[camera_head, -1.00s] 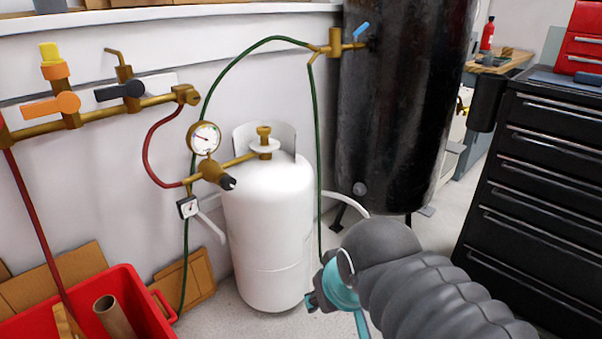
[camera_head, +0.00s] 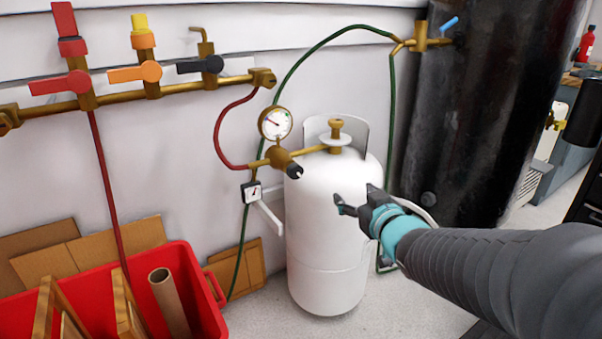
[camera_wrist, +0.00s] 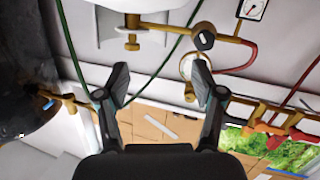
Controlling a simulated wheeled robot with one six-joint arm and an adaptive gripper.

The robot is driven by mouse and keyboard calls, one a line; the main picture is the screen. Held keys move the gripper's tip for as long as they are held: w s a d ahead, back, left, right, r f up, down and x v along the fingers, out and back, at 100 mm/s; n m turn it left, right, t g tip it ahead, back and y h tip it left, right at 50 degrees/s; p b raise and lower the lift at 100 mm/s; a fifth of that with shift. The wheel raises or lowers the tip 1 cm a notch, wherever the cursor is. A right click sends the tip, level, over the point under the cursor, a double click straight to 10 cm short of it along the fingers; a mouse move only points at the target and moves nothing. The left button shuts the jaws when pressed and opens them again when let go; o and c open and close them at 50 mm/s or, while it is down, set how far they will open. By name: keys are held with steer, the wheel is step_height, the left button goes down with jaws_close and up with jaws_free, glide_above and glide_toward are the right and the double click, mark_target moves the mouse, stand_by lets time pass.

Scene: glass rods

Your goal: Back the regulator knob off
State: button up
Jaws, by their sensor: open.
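The regulator is a brass body (camera_head: 277,157) with a black knob (camera_head: 293,171) on its front, left of the white tank's brass valve (camera_head: 336,127). A round dial gauge (camera_head: 275,123) sits above it. In the wrist view the scene is turned over; the knob (camera_wrist: 205,41) is near the top, right of centre. My gripper (camera_head: 355,203) is in front of the white tank (camera_head: 325,260), to the right of and below the knob and apart from it. In the wrist view my gripper (camera_wrist: 160,80) has its fingers wide apart with nothing held between them.
A brass manifold (camera_head: 180,88) with red, orange and black handles runs along the wall. A red hose (camera_head: 218,130) and a green hose (camera_head: 310,48) arch near the regulator. A red bin (camera_head: 190,262) is at lower left, a dark cylinder (camera_head: 470,130) at right.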

mark_target(298, 173)
steer(key=w+a+n+y, duration=0.1)
steer(key=w+a, duration=0.3)
steer(key=w+a+y+b, duration=0.1)
steer(key=w+a+y, duration=0.1)
steer(key=w+a, duration=0.2)
steer(key=w+a+f+n+y, duration=0.1)
steer(key=w+a+y, duration=0.1)
steer(key=w+a, duration=0.2)
steer(key=shift+a+f+n, duration=0.1)
steer(key=shift+a+n, duration=0.2)
steer(key=shift+a, duration=0.2)
steer(key=c, duration=1.1)
steer(key=shift+c, duration=0.2)
